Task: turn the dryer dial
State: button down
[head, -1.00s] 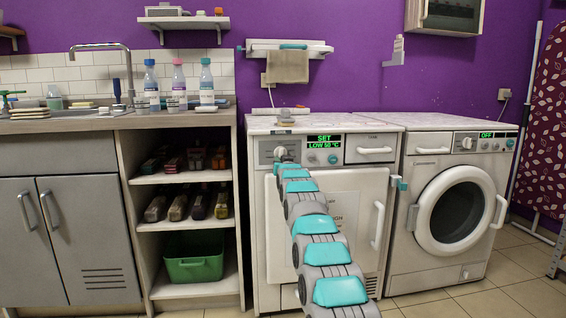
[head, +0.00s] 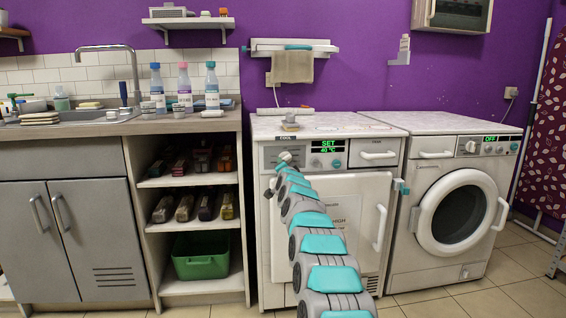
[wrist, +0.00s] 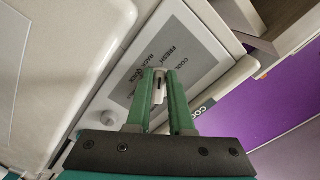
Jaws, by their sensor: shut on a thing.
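The dryer (head: 345,190) is the left of the two white machines. Its display (head: 328,146) reads SET 40 °C in green. The dryer dial (head: 285,157) is a pale knob at the upper left of its front, partly hidden by my arm in the head view. In the wrist view my gripper (wrist: 160,76) has one green finger on each side of the white dial (wrist: 159,90), which has a dark mark. The gripper is shut on it. The grey dial panel (wrist: 178,50) carries printed words such as COOL and FRESH, seen rotated.
A second machine (head: 462,200) with a round door stands close at right, its display reading OFF. Open shelves (head: 143,182) and a sink counter stand at left. A COOL label (head: 286,138) sits above the dial. Tiled floor lies in front.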

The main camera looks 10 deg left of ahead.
jog(key=shift+a+m, duration=0.1)
jog(key=shift+m, duration=0.4)
jog(key=c, duration=0.8)
grip_release()
jog(key=shift+s, duration=0.15)
jog(key=b+v, duration=0.5)
jog(key=v, duration=0.2)
jog(key=shift+s, duration=0.25)
jog(key=shift+r, duration=0.1)
